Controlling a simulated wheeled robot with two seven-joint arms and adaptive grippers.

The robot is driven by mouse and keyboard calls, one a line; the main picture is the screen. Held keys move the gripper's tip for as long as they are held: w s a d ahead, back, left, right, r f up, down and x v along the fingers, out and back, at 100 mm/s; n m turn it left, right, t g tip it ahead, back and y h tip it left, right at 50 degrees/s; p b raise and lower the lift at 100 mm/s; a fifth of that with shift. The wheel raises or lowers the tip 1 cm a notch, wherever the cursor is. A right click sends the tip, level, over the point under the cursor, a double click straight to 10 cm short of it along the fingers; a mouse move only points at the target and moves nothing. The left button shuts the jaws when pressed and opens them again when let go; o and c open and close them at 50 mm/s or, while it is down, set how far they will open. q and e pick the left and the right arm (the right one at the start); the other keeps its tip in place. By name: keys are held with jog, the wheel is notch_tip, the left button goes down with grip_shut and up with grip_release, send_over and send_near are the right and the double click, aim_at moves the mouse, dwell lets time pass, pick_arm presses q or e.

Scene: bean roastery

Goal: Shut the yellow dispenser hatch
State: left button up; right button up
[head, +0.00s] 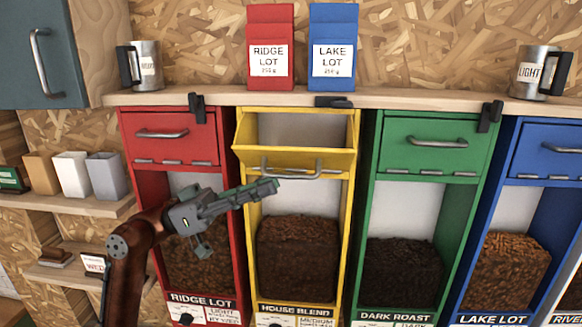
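The yellow dispenser hatch (300,158) is tilted open, its top edge leaning out from the frame of the yellow dispenser (348,200) and a pale interior showing behind it. Its grey bar handle (292,173) runs along the lower front. My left gripper (272,187) is in front of the yellow dispenser, its fingertips just below the left end of the handle. The fingers look closed together with nothing between them. I cannot tell whether they touch the hatch. My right gripper is not in view.
Closed red (185,138), green (428,148) and blue (548,152) hatches flank the yellow one. The wooden shelf (215,98) above holds red (270,45) and blue (333,45) bags and metal mugs (147,65). A black clip (332,101) sits on the shelf edge above the yellow hatch.

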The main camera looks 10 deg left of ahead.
aim_at(297, 176)
pick_arm(q)
jog(key=p+x, duration=0.3)
jog(key=x, duration=0.4)
jog(key=shift+r, duration=0.1)
jog(key=shift+c, duration=0.7)
grip_shut()
